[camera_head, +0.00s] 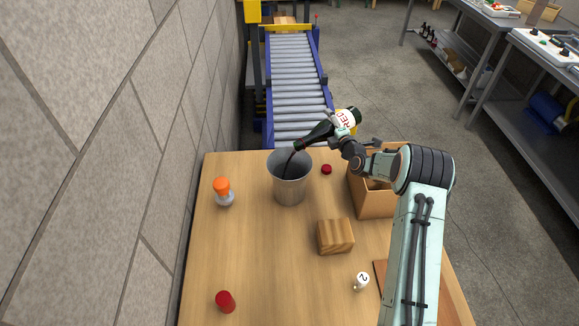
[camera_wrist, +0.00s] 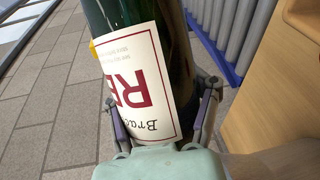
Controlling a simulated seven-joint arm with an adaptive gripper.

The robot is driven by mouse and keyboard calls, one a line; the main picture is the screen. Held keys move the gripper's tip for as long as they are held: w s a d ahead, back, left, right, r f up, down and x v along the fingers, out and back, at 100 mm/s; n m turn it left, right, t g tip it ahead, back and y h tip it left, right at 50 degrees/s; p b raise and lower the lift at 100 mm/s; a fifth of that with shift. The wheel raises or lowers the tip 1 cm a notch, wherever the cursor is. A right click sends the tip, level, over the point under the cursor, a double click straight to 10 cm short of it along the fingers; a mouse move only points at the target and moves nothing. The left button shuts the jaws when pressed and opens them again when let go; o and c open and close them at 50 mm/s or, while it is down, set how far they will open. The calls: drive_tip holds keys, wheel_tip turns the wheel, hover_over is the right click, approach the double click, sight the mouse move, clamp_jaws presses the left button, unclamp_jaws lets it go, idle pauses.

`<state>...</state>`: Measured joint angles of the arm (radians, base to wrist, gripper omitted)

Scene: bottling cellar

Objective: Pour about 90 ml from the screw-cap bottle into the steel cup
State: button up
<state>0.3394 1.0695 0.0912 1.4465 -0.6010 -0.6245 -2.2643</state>
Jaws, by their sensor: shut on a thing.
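The screw-cap bottle (camera_head: 346,119), dark green glass with a white label lettered in red, is held tilted with its neck pointing down to the left. Its open mouth is above the steel cup (camera_head: 290,190), apart from the rim. A thin dark stream runs from the mouth into the cup. The liquid level inside cannot be made out. My gripper (camera_head: 349,137) is shut on the bottle's body. In the wrist view my gripper's fingers (camera_wrist: 162,95) hug both sides of the labelled bottle (camera_wrist: 150,45). A small dark red cap (camera_head: 326,169) lies on the table right of the cup.
A wooden block (camera_head: 335,237), an orange-topped shaker (camera_head: 223,190), a red cylinder (camera_head: 225,301) and a white piece marked 2 (camera_head: 362,281) stand on the table (camera_head: 275,270). A roller conveyor (camera_head: 293,80) lies behind.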

drive_tip(key=shift+d+f+m, duration=0.25)
drive_tip(key=shift+f+m, duration=0.15)
drive_tip(key=shift+f+m+g+y, duration=0.3)
drive_tip(key=shift+m+g, duration=0.2)
drive_tip(key=shift+m, duration=0.3)
drive_tip(key=shift+w+d+f+m, duration=0.1)
drive_tip(key=shift+w+d+m, duration=0.1)
drive_tip(key=shift+d+m, duration=0.1)
idle(0.7)
